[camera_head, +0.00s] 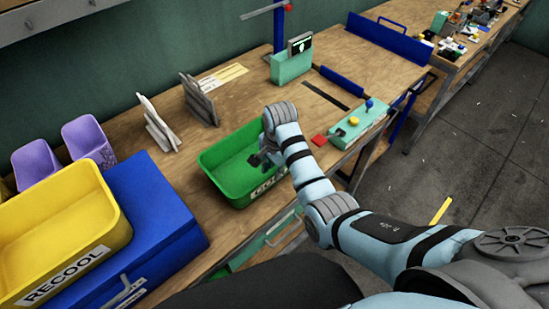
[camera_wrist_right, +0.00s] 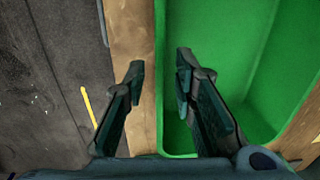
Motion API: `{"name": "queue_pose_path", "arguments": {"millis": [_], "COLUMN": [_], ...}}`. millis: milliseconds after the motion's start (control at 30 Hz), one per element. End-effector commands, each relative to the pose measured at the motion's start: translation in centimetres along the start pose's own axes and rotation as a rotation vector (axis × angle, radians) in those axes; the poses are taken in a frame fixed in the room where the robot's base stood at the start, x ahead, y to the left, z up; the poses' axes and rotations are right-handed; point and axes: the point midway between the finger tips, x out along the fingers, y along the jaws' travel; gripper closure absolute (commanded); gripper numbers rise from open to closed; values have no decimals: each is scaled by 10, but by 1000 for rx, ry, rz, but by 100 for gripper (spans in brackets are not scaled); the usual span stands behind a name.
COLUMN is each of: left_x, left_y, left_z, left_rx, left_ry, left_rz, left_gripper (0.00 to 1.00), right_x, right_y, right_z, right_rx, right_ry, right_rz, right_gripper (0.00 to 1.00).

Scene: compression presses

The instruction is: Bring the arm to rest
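My right arm (camera_head: 325,195) reaches in from the lower right of the head view. My right gripper (camera_head: 262,158) is over the front right part of the green bin and is partly hidden by its own wrist. In the right wrist view the gripper (camera_wrist_right: 158,75) shows its two fingers apart with nothing between them, above the bin's wall and the wooden table edge. The green bin (camera_wrist_right: 222,50) looks empty where it shows. My left gripper is not in view.
Purple containers (camera_head: 88,140) stand behind. A press (camera_head: 292,62) and a button panel (camera_head: 355,122) are on the wooden bench (camera_head: 190,145). Grey floor (camera_head: 470,150) lies at right.

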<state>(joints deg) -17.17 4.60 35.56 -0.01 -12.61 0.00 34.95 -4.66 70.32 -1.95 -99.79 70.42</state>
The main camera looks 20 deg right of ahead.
Motion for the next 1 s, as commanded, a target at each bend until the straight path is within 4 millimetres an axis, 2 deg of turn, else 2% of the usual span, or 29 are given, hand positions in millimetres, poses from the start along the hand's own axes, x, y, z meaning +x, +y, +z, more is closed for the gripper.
{"name": "queue_pose_path", "arguments": {"millis": [33, 100, 233, 767, 867, 967, 1000], "left_x": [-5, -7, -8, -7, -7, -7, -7], "left_y": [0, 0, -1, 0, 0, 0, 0], "left_z": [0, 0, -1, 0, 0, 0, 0], "left_rx": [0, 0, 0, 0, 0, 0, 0], "left_ry": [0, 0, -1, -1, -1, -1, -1], "left_rz": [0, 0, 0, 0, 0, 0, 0], "left_gripper": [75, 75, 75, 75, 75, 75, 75], "right_x": [-13, -25, -38, -38, -24, 0, 8], "right_y": [0, -1, 0, 2, 19, 59, 80], "right_z": [0, 0, 0, 0, -1, -3, -3], "right_rx": [0, 0, -1, -4, -62, -208, -285], "right_ry": [1, 0, 0, 0, 10, 40, 57], "right_rz": [-2, -2, 0, 1, -5, -21, -26], "right_gripper": [75, 75, 75, 75, 75, 75, 75]}}
